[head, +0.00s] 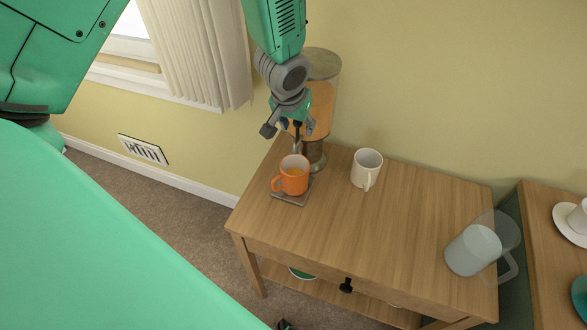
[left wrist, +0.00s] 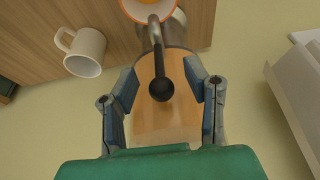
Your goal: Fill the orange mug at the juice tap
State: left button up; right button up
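The orange mug (head: 294,180) stands upright on a small square tray (head: 291,199) below the juice tap, its handle to the left. The juice dispenser (head: 322,66) is a clear cylinder with orange juice, partly hidden by my left arm. My left gripper (head: 287,130) is in front of it, above the mug. In the left wrist view its fingers are apart, with the tap's black-knobbed lever (left wrist: 161,89) between them; contact is not clear. My right gripper is not identifiable.
A white mug (head: 366,168) stands right of the dispenser; a translucent pitcher (head: 474,250) stands at the wooden table's (head: 415,225) right end. Another table (head: 548,240) with dishes is at the right. The middle of the tabletop is clear. A curtain (head: 197,50) hangs at the left.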

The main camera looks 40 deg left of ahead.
pick_arm(q)
notch_tip(320, 180, up, 6)
jog(key=p, duration=0.5)
jog(key=shift+f, duration=0.1)
